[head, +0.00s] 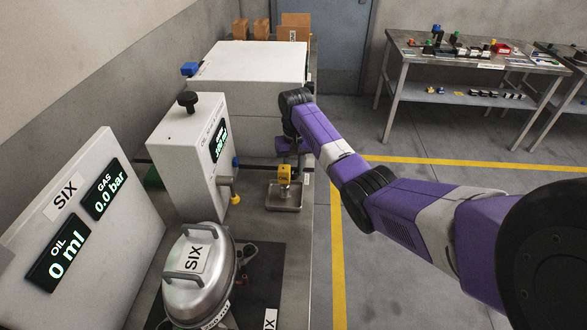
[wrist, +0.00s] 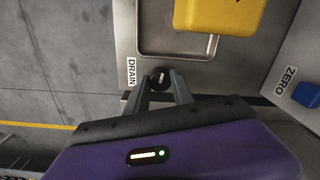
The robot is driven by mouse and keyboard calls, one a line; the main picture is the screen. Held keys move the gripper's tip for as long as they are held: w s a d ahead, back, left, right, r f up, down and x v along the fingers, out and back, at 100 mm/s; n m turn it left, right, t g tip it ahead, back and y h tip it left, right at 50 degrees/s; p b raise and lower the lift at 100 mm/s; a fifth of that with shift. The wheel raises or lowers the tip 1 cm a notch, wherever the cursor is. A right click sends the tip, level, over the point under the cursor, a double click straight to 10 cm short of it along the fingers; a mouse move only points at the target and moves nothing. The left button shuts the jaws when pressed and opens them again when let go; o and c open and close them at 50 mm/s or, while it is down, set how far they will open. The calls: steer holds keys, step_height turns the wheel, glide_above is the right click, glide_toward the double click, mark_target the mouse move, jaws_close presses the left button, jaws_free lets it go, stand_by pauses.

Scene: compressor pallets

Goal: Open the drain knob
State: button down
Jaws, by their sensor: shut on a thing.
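The drain knob (wrist: 160,77) is a small dark round knob beside the DRAIN label (wrist: 131,72) in the wrist view. My gripper (wrist: 161,80) has one finger on each side of it and is shut on it. In the head view my gripper (head: 291,147) reaches down behind the yellow block and the steel tray. The knob cannot be made out there.
A yellow block (head: 284,174) stands over a shallow steel tray (head: 283,206) close to my gripper. A white cabinet with a green display (head: 218,140) stands to the left. A silver SIX vessel (head: 205,290) is in front. A blue knob (wrist: 306,94) sits by the ZERO label.

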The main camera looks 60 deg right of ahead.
mark_target(294, 170)
steer(key=shift+n, duration=1.1)
steer(key=c, duration=1.1)
jaws_free()
steer(key=shift+r, duration=3.95)
